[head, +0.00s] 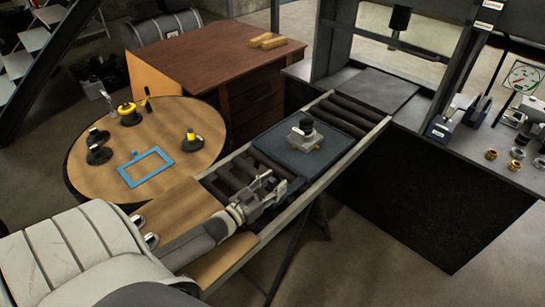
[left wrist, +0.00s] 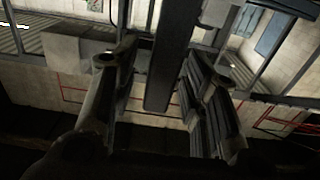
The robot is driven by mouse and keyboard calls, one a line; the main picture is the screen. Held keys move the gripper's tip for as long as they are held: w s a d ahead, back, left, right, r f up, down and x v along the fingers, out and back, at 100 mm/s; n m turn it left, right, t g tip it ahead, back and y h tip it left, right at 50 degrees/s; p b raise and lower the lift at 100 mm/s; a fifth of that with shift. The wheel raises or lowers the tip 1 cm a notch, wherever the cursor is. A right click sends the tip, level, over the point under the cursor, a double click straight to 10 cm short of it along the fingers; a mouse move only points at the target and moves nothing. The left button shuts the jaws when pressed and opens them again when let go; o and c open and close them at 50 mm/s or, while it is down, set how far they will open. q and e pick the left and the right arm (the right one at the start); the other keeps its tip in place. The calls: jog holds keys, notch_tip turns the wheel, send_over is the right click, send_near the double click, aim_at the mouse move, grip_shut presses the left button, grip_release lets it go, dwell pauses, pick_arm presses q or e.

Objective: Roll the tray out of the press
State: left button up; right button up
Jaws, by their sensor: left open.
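The tray (head: 275,152) is a flat, dark blue-grey plate on the roller conveyor (head: 345,114), outside the press frame. A metal part with a black round top (head: 305,134) stands on it. The press (head: 342,40) is the dark frame at the back, with a bare grey plate (head: 374,90) at its base. My left gripper (head: 273,187) is over the rollers at the tray's near end; contact with the tray cannot be told. Its fingers are apart and empty, also in the left wrist view (left wrist: 158,75). My right gripper is out of view.
A round wooden table (head: 185,112) at left holds a blue frame (head: 146,167) and several black and yellow parts. A brown desk (head: 200,60) stands behind it. A bench (head: 500,160) with small fittings is at right. Near rollers are partly free.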

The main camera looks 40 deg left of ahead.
pick_arm(q)
notch_tip(320, 180, up, 10)
jog(key=shift+f, duration=0.1)
dwell(0.4)
